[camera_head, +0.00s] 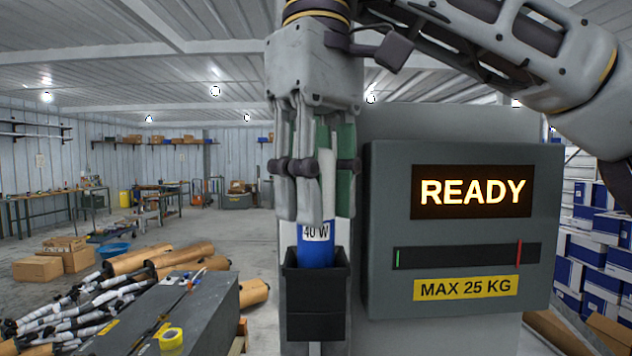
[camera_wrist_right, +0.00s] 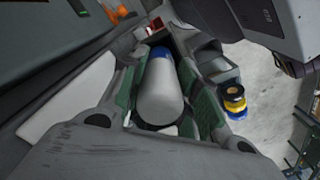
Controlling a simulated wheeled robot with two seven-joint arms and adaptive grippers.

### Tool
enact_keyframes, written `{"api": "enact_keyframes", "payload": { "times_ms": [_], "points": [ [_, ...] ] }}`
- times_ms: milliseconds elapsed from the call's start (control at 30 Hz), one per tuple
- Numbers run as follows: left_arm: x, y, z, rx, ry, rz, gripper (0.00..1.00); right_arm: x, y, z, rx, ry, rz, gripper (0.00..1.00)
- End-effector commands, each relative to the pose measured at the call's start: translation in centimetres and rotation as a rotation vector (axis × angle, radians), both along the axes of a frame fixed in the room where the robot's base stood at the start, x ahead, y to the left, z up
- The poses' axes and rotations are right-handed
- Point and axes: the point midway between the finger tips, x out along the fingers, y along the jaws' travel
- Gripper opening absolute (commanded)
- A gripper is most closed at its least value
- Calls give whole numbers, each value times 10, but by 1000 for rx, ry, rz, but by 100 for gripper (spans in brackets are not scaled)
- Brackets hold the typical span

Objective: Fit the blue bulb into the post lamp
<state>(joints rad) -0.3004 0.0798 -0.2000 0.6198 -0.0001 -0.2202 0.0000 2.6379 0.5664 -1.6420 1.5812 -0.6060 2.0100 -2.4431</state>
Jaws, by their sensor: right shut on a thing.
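The blue bulb (camera_head: 316,249) points downward, with a blue lower part and a white "40 W" label. My right gripper (camera_head: 308,205) comes down from above and is shut on it. In the right wrist view the bulb's pale rounded body (camera_wrist_right: 161,95) lies between the green finger pads, with its blue part at the far end. The blue end is at the mouth of a black open-topped holder (camera_head: 316,318) on a grey column; its lower tip is hidden by the holder's front wall. I cannot identify a post lamp. My left gripper is not in view.
A grey machine panel (camera_head: 400,210) reading "READY" and "MAX 25 KG" stands close on the right. Blue-white boxes (camera_head: 598,240) stack at far right.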

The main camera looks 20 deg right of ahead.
Motion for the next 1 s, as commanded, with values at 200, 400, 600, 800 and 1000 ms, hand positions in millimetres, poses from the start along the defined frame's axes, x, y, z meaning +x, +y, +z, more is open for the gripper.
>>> {"api": "enact_keyframes", "payload": {
  "times_ms": [200, 400, 600, 800, 1000],
  "points": [
    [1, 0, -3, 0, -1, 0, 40, 0, 0, -6, 0, 1, 1, 7],
    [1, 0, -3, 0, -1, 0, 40, 0, 0, -7, 0, 0, 1, 7],
    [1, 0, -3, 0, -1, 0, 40, 0, 0, -7, 0, 0, 0, 7],
    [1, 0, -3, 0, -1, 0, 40, 0, 0, -7, 0, 0, 0, 50],
    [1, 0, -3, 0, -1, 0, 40, 0, 0, -7, 0, 0, 0, 56]
  ]
}}
